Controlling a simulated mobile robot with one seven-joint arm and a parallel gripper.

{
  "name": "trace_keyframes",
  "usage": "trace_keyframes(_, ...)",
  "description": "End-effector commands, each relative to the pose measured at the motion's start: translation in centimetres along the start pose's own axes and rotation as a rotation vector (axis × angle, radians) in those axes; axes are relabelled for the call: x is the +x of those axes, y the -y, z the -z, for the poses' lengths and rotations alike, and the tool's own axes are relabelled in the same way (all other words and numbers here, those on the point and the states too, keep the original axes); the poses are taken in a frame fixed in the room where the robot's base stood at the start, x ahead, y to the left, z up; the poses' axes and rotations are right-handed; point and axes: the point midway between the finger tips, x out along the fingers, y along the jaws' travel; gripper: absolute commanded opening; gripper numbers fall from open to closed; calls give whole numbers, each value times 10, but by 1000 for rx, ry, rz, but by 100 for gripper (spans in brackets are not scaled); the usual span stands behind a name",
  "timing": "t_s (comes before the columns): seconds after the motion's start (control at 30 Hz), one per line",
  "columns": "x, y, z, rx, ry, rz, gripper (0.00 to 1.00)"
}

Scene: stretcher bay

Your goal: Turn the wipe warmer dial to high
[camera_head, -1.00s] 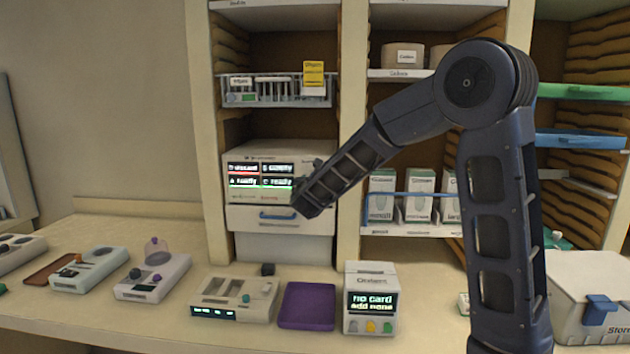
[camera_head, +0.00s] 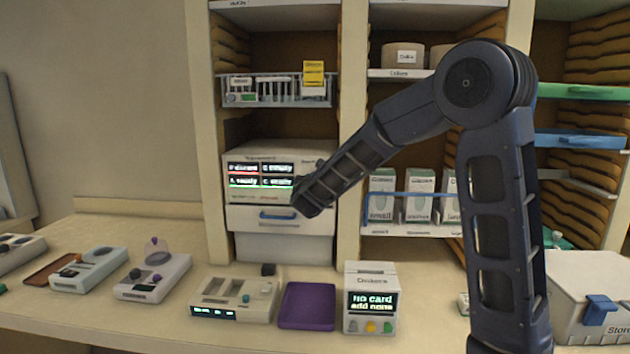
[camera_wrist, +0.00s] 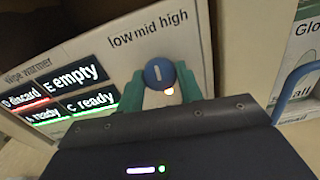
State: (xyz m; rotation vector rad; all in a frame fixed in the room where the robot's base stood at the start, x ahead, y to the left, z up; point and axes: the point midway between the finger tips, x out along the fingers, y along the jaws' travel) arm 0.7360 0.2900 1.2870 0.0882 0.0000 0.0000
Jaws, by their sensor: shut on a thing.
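The wipe warmer (camera_head: 236,214) is a white box on a shelf, with a screen (camera_head: 260,175) of several status cells and a blue-handled drawer. In the wrist view its front panel (camera_wrist: 115,62) carries the printed words low, mid and high above a round blue dial (camera_wrist: 159,73). The dial's white mark points straight up in the tilted picture, between mid and high. My gripper (camera_wrist: 161,87) is shut on the dial, one teal finger on each side. In the head view my gripper (camera_head: 301,190) is at the warmer's right edge and the arm hides the dial.
A wire basket (camera_head: 275,103) hangs above the warmer. A shelf post (camera_head: 351,130) and several white boxes (camera_head: 420,195) stand to the right. The counter below holds several devices, a purple tray (camera_head: 307,306) and a card reader (camera_head: 370,280).

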Motion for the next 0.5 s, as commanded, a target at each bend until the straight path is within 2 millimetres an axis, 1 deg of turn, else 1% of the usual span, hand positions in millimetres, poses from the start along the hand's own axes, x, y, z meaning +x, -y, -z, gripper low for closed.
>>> trace_keyframes(0.5,0,1,0,385,-1,1,13)
